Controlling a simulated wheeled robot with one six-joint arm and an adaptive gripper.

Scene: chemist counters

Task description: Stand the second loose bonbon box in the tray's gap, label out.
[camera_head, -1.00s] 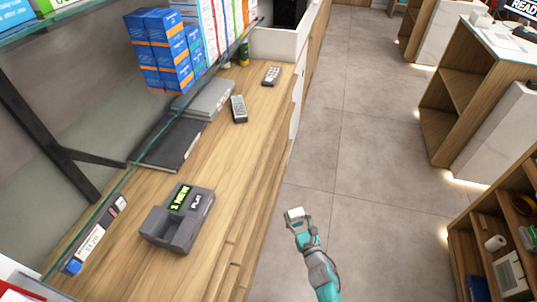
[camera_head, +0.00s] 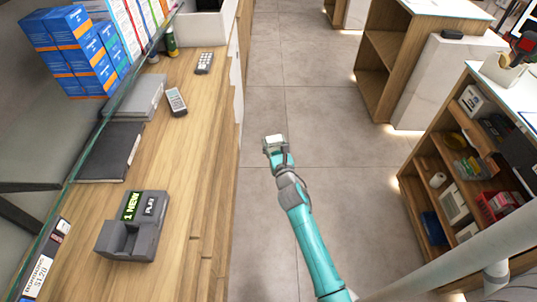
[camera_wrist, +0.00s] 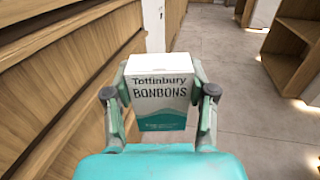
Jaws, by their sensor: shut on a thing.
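My gripper (camera_head: 275,146) is shut on a white and teal bonbon box (camera_wrist: 158,97), held over the aisle floor. In the wrist view the box stands upright between the two fingers, and its label "Tottinbury BONBONS" faces the camera. In the head view only a small pale part of the box (camera_head: 273,142) shows at the gripper's end.
The wooden counter (camera_head: 185,130) on the left bears a grey device (camera_head: 135,225) with a lit display, a handset (camera_head: 176,101) and a keypad (camera_head: 204,63). Shelves with goods (camera_head: 470,150) stand at the right. The aisle floor (camera_head: 310,120) between is clear.

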